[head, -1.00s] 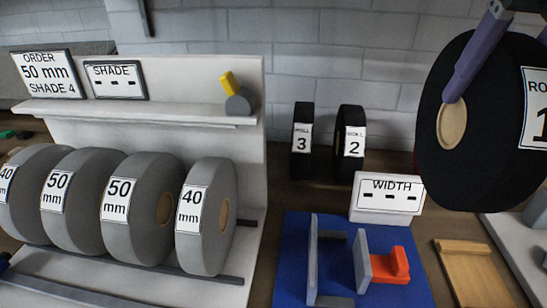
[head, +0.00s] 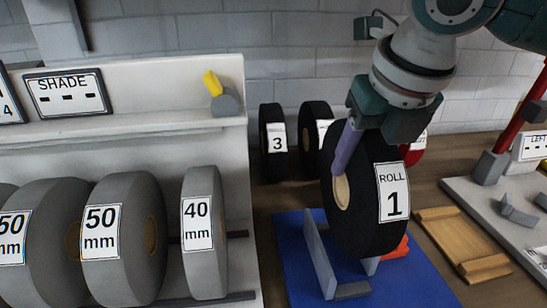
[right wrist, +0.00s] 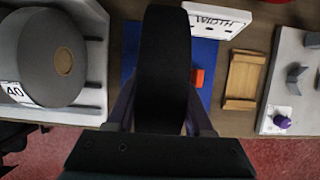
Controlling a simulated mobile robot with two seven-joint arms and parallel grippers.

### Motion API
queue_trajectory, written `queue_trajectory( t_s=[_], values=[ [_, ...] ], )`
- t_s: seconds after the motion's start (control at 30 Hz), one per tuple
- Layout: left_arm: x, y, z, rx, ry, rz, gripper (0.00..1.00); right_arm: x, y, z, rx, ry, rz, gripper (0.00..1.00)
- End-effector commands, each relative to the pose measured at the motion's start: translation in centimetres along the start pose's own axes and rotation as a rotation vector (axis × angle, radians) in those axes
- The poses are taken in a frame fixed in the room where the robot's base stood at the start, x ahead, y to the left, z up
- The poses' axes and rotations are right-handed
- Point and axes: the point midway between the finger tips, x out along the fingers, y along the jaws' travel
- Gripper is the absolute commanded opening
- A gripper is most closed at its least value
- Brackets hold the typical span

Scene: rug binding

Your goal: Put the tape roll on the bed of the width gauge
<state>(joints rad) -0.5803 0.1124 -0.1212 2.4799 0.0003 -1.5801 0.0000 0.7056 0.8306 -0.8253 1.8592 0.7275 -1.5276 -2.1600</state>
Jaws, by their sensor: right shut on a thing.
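The tape roll, a black roll labelled ROLL 1 (head: 368,225), hangs upright in my right gripper (head: 362,145). One purple finger lies on its left face; the other is hidden behind it. In the right wrist view the roll (right wrist: 162,65) stands between both fingers (right wrist: 160,112). The width gauge has a blue base (head: 435,288), a grey fixed plate (head: 318,255) and an orange slider (head: 402,247). The roll is above the gauge, just right of the plate, covering much of the slider. I cannot tell whether it touches the bed. My left gripper is not in view.
Black rolls 3 (head: 272,150) and 2 (head: 313,130) stand behind the gauge. Grey rolls (head: 125,225) fill a rack at left, under a white shelf (head: 110,130). A wooden tray (head: 450,235) and a pale fixture board (head: 490,205) lie to the right.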

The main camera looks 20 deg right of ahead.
Motion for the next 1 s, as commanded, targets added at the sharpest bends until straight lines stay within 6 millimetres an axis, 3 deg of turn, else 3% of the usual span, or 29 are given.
queue_trajectory(
  t_s=[0.5, 0.9, 0.93, 1.0],
  values=[
    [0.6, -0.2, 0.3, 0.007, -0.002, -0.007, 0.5, 5.9, 0.0, -2.4, -0.001, -0.002, 0.001, 0.0],
    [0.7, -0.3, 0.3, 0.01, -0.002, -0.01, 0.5, 6.3, 0.0, -2.5, -0.001, -0.004, 0.0, 0.0],
    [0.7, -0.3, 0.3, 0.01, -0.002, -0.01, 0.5, 6.4, 0.0, -2.6, -0.002, -0.001, 0.0, 0.53],
    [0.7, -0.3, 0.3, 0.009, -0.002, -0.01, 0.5, 6.3, 0.0, -2.6, -0.002, -0.001, 0.0, 0.61]
  ],
)
